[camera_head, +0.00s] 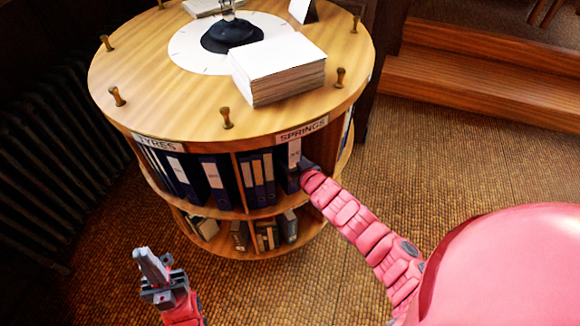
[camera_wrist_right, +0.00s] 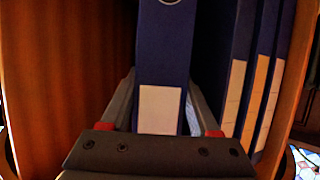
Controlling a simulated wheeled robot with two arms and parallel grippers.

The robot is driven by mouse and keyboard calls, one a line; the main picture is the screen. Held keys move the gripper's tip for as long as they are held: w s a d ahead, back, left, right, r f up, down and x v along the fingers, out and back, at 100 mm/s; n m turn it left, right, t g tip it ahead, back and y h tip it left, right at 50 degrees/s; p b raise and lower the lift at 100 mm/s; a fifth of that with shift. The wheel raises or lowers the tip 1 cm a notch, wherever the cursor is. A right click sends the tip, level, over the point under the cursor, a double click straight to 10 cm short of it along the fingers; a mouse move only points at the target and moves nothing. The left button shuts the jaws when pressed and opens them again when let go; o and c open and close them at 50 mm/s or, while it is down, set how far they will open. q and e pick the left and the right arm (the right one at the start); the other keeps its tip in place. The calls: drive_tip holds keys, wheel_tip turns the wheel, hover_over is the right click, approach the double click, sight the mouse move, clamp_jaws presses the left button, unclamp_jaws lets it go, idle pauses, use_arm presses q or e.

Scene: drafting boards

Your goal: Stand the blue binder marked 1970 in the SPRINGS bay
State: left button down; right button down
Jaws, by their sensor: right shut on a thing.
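The blue binder (camera_head: 294,154) with a white label stands upright in the bay under the SPRINGS sign (camera_head: 302,129). Its marking is too small to read. My right gripper (camera_head: 306,166) is at the front of that bay, shut on the binder. In the right wrist view the binder (camera_wrist_right: 164,55) is between the two jaws of my right gripper (camera_wrist_right: 162,98), with its pale label facing the camera. The bay's wooden divider (camera_wrist_right: 50,80) is on one side, apart from the binder.
The TYRES bay (camera_head: 158,143) holds more binders. The lower shelf holds books (camera_head: 267,235). A paper stack (camera_head: 277,68) and brass pegs (camera_head: 226,118) are on the round top.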

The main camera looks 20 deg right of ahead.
drive_tip(key=shift+w+a+f, duration=0.1)
drive_tip(key=shift+w+f, duration=0.1)
drive_tip(key=shift+f, duration=1.5)
drive_tip(key=shift+f, duration=0.1)
drive_tip(key=shift+c, duration=2)
unclamp_jaws()
